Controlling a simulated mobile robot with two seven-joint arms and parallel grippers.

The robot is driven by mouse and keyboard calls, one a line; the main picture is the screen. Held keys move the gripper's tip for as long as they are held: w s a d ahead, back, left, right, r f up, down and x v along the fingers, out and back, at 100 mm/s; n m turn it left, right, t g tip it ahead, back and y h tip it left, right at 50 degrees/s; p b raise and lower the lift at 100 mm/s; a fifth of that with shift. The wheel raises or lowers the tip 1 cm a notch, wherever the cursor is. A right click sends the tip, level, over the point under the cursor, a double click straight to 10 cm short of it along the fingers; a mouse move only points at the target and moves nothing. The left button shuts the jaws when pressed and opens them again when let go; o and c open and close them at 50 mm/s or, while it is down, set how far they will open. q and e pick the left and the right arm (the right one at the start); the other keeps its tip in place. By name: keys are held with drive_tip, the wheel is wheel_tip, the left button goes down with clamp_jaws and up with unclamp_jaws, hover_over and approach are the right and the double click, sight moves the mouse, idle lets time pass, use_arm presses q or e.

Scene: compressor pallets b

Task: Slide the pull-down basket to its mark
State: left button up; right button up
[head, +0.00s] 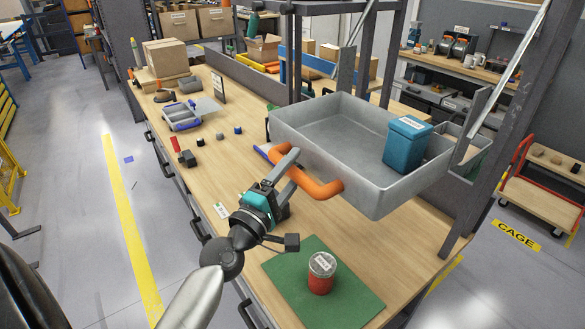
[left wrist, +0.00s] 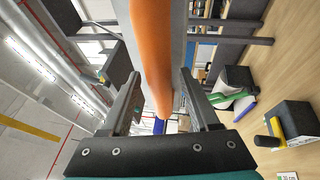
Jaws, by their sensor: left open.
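The pull-down basket (head: 340,165) is a grey open tray hanging over the workbench, with an orange bar handle (head: 316,188) along its near side. A blue lidded bin (head: 407,145) stands inside it at the right. My left gripper (head: 286,164) is at the left part of the handle. In the left wrist view the orange handle (left wrist: 152,50) runs between the two spread fingers of the gripper (left wrist: 160,88), with gaps visible beside it. I cannot make out a mark for the basket. My right gripper is not in view.
Below the basket, a red jar (head: 321,273) with a pale lid stands on a green mat (head: 322,290) on the wooden workbench (head: 225,165). Dark upright posts (head: 502,130) flank the basket. A blue-grey tray (head: 190,113) and small dark blocks lie further left.

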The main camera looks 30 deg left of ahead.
use_arm(q)
clamp_jaws()
idle(0.5)
idle(0.9)
